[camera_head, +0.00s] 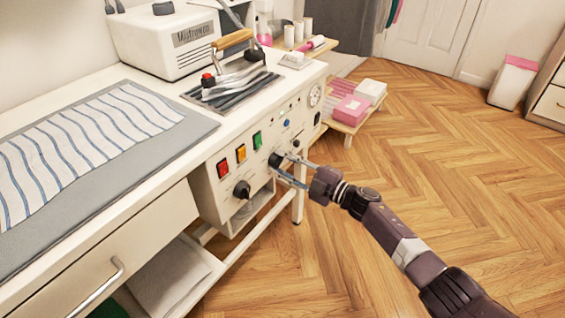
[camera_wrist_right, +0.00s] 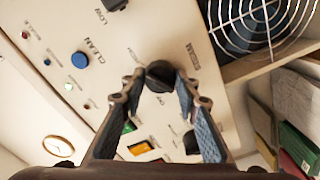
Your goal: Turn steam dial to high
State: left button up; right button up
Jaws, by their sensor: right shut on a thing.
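The control panel (camera_head: 225,185) is on the front of the white ironing table. The steam dial (camera_head: 275,160) is a black round knob on it; in the wrist view the dial (camera_wrist_right: 160,75) sits between my fingertips beside a label that seems to read STEAM. My right gripper (camera_head: 283,167) reaches the panel from the right and is shut on the dial. In the wrist view its two blue-padded fingers (camera_wrist_right: 160,82) flank the knob. The dial's pointer and exact setting are hard to read. My left gripper is not in view.
Another black knob (camera_head: 242,189) sits lower left on the panel. Red (camera_head: 223,168), orange (camera_head: 240,153) and green (camera_head: 257,140) switches are close to the dial. An iron (camera_head: 235,75) stands on the tabletop. The wooden floor at right is open.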

dwell(0.4)
jog(key=o, duration=1.2)
jog(key=shift+c, duration=0.2)
jog(key=shift+d, duration=0.15)
jog(key=v, duration=1.2)
